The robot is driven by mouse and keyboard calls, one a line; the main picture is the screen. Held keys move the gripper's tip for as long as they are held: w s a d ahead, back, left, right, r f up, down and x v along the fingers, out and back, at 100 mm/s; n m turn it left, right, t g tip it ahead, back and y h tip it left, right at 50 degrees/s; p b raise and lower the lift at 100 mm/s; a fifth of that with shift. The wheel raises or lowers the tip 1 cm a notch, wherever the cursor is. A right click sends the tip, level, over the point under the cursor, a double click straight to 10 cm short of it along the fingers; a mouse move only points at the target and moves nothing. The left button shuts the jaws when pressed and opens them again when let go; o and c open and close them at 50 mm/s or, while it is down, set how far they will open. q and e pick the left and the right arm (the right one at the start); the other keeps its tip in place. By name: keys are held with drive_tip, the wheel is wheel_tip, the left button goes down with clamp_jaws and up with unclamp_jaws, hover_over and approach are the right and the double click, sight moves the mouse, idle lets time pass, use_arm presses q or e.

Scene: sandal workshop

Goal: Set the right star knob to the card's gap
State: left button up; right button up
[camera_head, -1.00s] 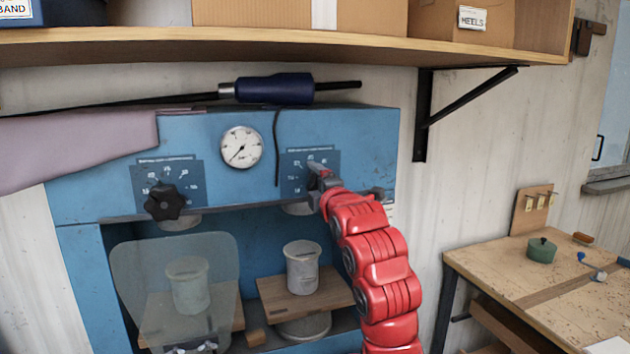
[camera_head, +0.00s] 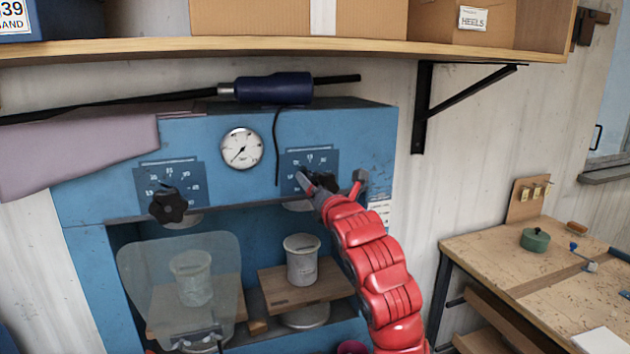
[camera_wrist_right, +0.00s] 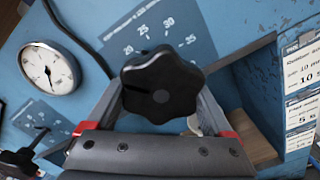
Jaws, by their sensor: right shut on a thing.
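The black right star knob (camera_wrist_right: 160,86) sits in front of a dark blue scale plate (camera_wrist_right: 160,35) on the blue press. In the right wrist view the knob lies between the two fingers of my right gripper (camera_wrist_right: 160,98), which is shut on it. In the head view my right gripper (camera_head: 316,186) is at the same scale plate (camera_head: 308,162) and hides most of the knob. The printed white card (camera_wrist_right: 302,85) is on the press's right side and shows lines with mm figures, partly cut off.
The left star knob (camera_head: 168,205) is below its own scale. A round gauge (camera_head: 241,149) sits between the scales. A clear guard (camera_head: 180,285) and pale cylinders (camera_head: 302,258) are below. A wooden shelf (camera_head: 290,48) hangs above, a workbench (camera_head: 540,265) stands right.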

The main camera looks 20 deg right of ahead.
drive_tip(key=shift+f+n+p, duration=0.15)
drive_tip(key=shift+n+p, duration=0.15)
drive_tip(key=shift+n, duration=0.3)
drive_tip(key=shift+f, duration=0.1)
drive_tip(key=o, duration=1.1)
